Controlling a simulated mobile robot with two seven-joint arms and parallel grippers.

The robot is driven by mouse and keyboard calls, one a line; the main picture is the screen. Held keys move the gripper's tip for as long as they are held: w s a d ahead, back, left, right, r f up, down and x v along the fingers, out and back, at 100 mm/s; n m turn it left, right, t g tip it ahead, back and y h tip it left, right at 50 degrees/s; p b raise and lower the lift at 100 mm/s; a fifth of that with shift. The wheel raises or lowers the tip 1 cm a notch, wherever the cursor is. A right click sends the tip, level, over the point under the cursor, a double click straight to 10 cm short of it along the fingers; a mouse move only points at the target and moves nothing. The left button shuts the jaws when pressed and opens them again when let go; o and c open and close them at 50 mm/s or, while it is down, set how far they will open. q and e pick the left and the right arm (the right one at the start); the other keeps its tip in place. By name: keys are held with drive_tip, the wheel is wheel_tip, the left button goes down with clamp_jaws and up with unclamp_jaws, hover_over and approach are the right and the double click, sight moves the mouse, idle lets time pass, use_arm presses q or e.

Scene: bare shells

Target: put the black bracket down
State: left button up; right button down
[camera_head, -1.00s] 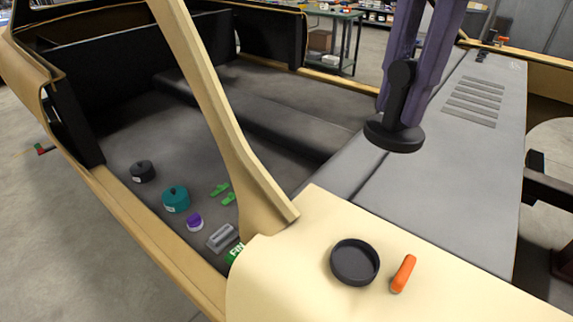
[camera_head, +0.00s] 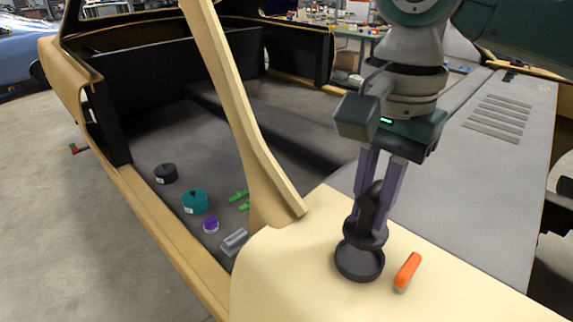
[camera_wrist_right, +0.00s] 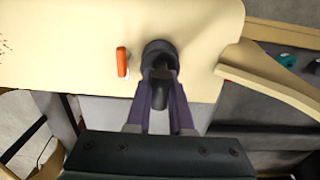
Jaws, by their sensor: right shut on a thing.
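My right gripper (camera_head: 374,192) is shut on the black bracket (camera_head: 366,232), which has a round disc base and a narrow upright part between the purple fingers. The bracket is upright over the far part of a dark round shallow dish (camera_head: 360,266). The dish lies on the cream body panel (camera_head: 300,240). I cannot tell whether the bracket touches the dish. In the right wrist view the bracket (camera_wrist_right: 160,96) shows between the fingers (camera_wrist_right: 160,100), with dark round shapes overlapping just beyond it. My left gripper is not in view.
An orange-handled thing (camera_head: 408,271) lies close right of the dish. The cream pillar (camera_head: 240,105) rises to the left. Inside the shell are a teal pot (camera_head: 195,202), a black pot (camera_head: 166,174), a purple-topped jar (camera_head: 211,225) and green pieces (camera_head: 240,199). The panel's front is clear.

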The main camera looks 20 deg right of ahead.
sight(365, 234)
wheel_tip(365, 234, down, 5)
drive_tip(key=shift+f, duration=0.15)
drive_tip(key=c, duration=0.8)
unclamp_jaws()
